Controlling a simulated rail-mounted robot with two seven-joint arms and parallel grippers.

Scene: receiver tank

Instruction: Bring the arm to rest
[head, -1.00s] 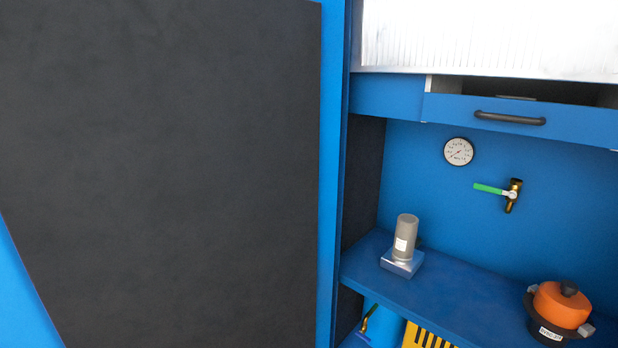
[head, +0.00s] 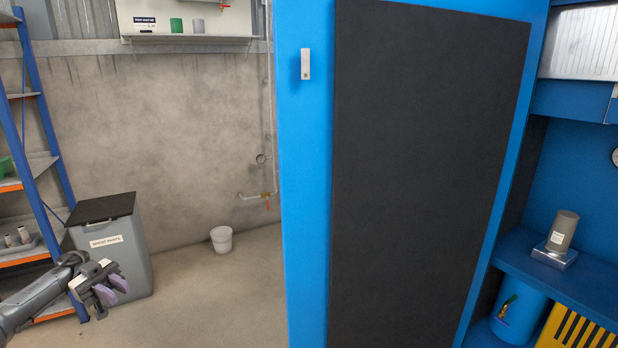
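My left gripper (head: 111,289) shows at the lower left of the head view, at the end of my grey arm that comes in from the left edge. It has two purple finger pads close to each other. I see nothing held between them, but the gap is too small to judge. It hangs in front of a grey bin (head: 128,252) with a dark lid. From this view I cannot tell whether it touches the bin. My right gripper is not in view.
A blue cabinet with a large dark panel (head: 425,180) fills the middle right. A grey cylinder (head: 562,232) stands on its blue shelf. A blue-orange rack (head: 40,140) stands at the left. A white bucket (head: 221,240) sits by the wall.

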